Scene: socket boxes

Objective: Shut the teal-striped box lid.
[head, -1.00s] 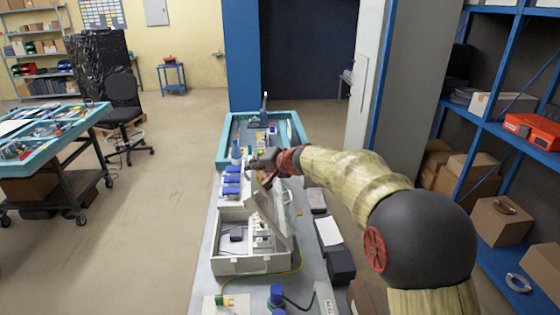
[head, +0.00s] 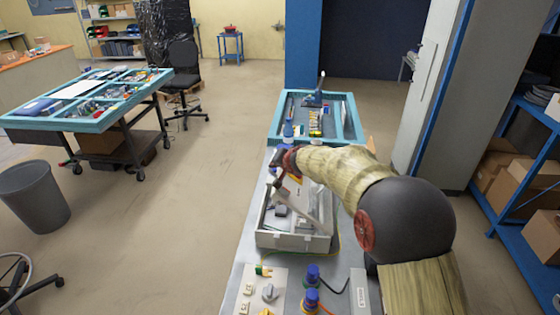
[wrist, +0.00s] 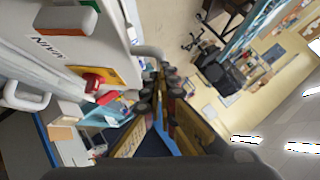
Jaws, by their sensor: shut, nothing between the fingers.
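A pale grey box (head: 292,241) stands on the bench in the head view, with small parts inside. I cannot make out a teal stripe on it. A pale panel, seemingly its lid (head: 300,213), slants across the box, neither flat nor fully upright. My gripper (head: 281,172) is at the far left part of the box, above it and close to the panel. It is shut and empty. In the wrist view my gripper's fingers (wrist: 160,92) are together, beside a white casing (wrist: 75,50) marked "MAIN" with a red switch. Whether they touch anything is unclear.
A teal tray (head: 357,137) of parts lies behind the box. A plate with sockets (head: 247,293) and blue plugs (head: 312,274) are in front. A tall grey cabinet (head: 432,95) stands to the right.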

